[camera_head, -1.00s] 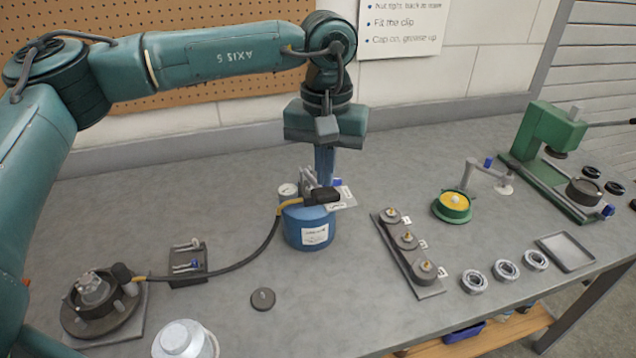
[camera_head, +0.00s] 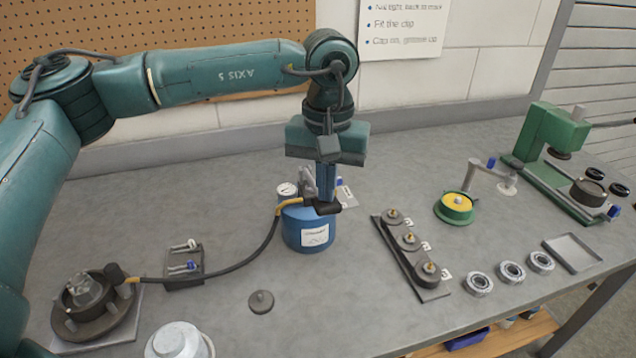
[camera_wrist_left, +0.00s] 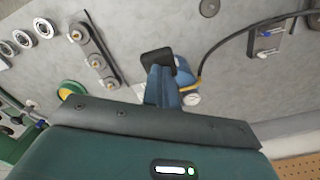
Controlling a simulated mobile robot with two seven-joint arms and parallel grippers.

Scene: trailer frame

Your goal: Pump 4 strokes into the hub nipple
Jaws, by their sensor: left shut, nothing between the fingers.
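The blue grease pump (camera_head: 306,232) stands upright on the bench with a round gauge (camera_head: 287,190) and a dark lever handle (camera_head: 323,207) on top. My left gripper (camera_head: 326,198) points straight down, shut, with its fingertips at the handle; whether they touch it I cannot tell. In the left wrist view the blue fingers (camera_wrist_left: 160,82) end by the black handle pad (camera_wrist_left: 157,62). A black hose (camera_head: 225,281) runs from the pump to the hub (camera_head: 92,305) at the left. The hose end covers the nipple. My right gripper is not in view.
A rack with several capped posts (camera_head: 412,255), loose bearings (camera_head: 511,272) and a metal tray (camera_head: 573,252) lie to the right. A green press (camera_head: 548,150) stands behind them. A small dark disc (camera_head: 261,301) and a white container (camera_head: 178,341) are in front.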

